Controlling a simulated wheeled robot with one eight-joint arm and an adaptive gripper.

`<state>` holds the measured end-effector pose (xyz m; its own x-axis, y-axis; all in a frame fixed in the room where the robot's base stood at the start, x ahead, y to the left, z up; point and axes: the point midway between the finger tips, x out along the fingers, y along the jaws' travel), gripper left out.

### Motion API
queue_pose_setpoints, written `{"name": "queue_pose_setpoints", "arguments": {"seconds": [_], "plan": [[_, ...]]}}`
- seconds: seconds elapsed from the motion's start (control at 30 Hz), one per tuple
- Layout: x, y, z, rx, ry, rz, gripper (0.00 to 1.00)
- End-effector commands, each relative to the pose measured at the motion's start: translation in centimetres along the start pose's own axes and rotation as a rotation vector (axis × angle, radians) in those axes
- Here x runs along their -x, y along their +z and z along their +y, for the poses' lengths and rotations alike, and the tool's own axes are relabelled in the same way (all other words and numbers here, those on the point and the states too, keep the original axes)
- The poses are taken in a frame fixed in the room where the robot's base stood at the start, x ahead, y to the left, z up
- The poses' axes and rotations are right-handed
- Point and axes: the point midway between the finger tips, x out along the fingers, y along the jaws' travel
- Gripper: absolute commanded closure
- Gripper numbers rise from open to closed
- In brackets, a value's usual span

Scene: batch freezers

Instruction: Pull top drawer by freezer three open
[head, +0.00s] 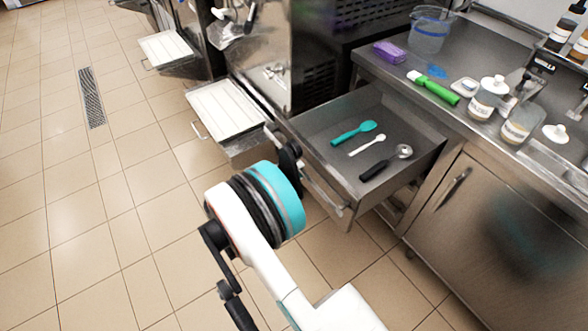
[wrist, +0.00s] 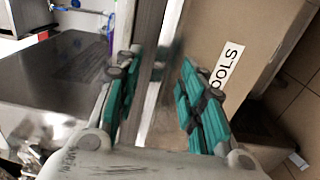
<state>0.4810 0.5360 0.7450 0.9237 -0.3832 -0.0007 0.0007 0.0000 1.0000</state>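The top drawer (head: 341,119) under the steel counter stands pulled out. It holds a teal spatula (head: 354,132), a white spoon (head: 367,144) and a black-handled scoop (head: 385,163). Its bar handle (head: 327,196) runs along the front face. My gripper (head: 289,158) is at the left end of the drawer front, its fingers mostly hidden by my wrist in the head view. In the wrist view my gripper (wrist: 158,72) has its teal fingers apart, with a bright metal bar between them. The drawer front with a "TOOLS" label (wrist: 227,66) is to the right. I see no clear finger contact.
A freezer (head: 262,50) stands left of the drawer, with a white tray (head: 226,108) jutting out low in front. Another tray (head: 166,47) is farther back. The counter holds a purple sponge (head: 390,52), a clear tub (head: 430,30) and several jars. The tiled floor at left is clear.

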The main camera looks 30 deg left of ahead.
Motion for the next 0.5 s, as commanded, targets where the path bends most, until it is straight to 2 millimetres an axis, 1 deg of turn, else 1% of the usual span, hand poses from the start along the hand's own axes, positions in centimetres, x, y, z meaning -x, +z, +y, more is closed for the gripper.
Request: {"name": "queue_pose_setpoints", "arguments": {"seconds": [0.17,0.3,0.5], "plan": [[3.2,-0.1,0.0,0.000,0.000,0.005,0.63],[6.1,-0.1,-0.1,0.000,0.000,0.004,0.63],[9.6,-0.1,-0.1,0.000,0.000,0.004,0.63]]}}
